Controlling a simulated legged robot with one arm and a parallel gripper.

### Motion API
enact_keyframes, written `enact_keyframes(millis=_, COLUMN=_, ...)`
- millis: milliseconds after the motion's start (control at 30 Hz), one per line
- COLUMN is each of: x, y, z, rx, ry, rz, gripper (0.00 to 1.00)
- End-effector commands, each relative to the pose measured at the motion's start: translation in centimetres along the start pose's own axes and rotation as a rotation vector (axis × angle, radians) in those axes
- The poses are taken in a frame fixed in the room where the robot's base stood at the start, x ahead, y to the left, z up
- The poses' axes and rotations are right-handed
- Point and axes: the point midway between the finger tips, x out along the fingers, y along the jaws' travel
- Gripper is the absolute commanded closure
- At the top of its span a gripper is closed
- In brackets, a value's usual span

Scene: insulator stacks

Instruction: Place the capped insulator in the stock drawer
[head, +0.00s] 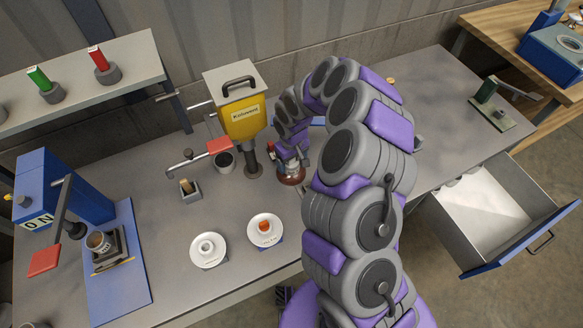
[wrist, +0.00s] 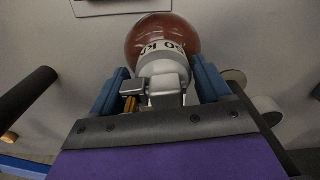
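The capped insulator shows a brown rounded disc (wrist: 162,36) and a pale, lettered neck with a grey metal cap (wrist: 165,90) in the wrist view. My gripper (wrist: 161,78) has its blue fingers on both sides of the neck and appears shut on it. In the head view, my gripper (head: 290,160) is at the middle of the bench with the brown disc (head: 291,177) below it; I cannot tell whether the disc touches the bench.
A yellow hopper (head: 243,118) with red-handled levers stands left of my gripper. Two white dishes (head: 208,250) lie at the bench front, one with an orange piece. A blue press (head: 62,188) is far left. A green lever tool (head: 490,105) sits at the bench's right end.

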Motion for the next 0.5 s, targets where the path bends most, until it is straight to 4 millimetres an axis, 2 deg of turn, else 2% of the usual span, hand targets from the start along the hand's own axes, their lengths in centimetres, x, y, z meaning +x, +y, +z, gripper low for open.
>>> enact_keyframes(millis=67, x=0.02, y=-0.08, z=0.03, rx=0.0, ry=-0.001, rz=-0.001, gripper=0.33)
enact_keyframes(millis=500, x=0.05, y=-0.21, z=0.06, rx=0.0, ry=-0.003, rz=-0.001, gripper=0.75)
